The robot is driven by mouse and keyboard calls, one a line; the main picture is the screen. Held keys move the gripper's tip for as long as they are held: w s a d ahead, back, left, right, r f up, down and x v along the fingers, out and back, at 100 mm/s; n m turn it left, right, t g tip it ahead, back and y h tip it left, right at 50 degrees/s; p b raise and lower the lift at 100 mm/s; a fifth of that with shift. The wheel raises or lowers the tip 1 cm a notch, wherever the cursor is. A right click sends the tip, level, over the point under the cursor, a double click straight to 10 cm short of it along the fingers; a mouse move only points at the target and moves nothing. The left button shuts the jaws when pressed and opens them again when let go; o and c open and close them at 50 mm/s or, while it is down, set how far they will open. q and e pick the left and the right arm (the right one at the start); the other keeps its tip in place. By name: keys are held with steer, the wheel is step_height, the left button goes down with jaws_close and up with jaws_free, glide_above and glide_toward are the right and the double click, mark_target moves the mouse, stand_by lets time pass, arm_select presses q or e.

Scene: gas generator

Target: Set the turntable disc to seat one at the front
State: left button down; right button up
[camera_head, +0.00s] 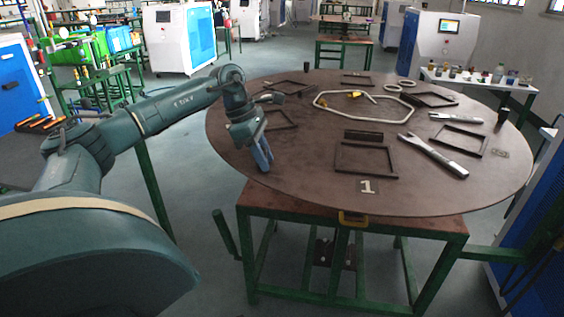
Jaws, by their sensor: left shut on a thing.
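The turntable disc (305,185) is a large round brown plate on a green-legged table. A plate marked 1 (367,187) lies near its front rim, just behind a yellow bracket (352,218) at the table's front edge. My left gripper (263,157) points down at the left front part of the disc and is shut at its surface. The part between its fingers is hidden, so I cannot see exactly what it grips. My right gripper is not in view.
On the disc are several black frames (364,160), a wrench (432,155), another wrench (455,118), a pale looped hose (362,107) and a black upright peg (502,117) at the right rim. A blue cabinet (535,215) stands close on the right.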

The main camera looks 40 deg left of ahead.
arm_select(q)
steer(key=shift+d, duration=0.25)
steer(key=c, duration=1.1)
jaws_free()
steer(key=shift+a, duration=0.1)
steer(key=shift+c, duration=0.2)
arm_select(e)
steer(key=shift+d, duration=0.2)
arm_select(q)
steer(key=shift+r, duration=0.1)
steer(key=v, duration=1.3)
steer(key=shift+a+p, duration=0.15)
steer(key=shift+p, duration=0.3)
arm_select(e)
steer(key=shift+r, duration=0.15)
